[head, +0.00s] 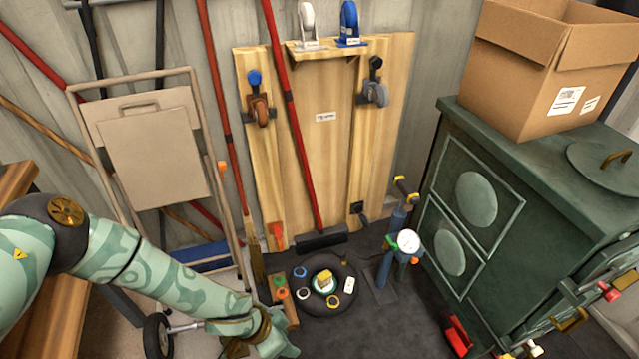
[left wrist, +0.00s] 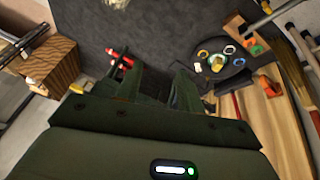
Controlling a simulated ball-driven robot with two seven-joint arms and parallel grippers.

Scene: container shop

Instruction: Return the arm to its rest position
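My left arm (head: 150,270) comes in from the left in the head view, patterned pale green, and reaches down to the bottom edge. Its wrist is near the bottom middle; I cannot make out the fingers there. In the left wrist view my left gripper (left wrist: 155,80) shows two dark fingers spread apart, with dark floor between them and nothing held. The fingers are apart from the round dark tray (left wrist: 232,72). My right gripper cannot be made out in either view.
The round tray (head: 312,310) with coloured rings stands on the floor beside my left wrist, near a pump with a gauge (head: 408,241). A green cabinet (head: 490,215) bearing a cardboard box (head: 520,85) stands at right.

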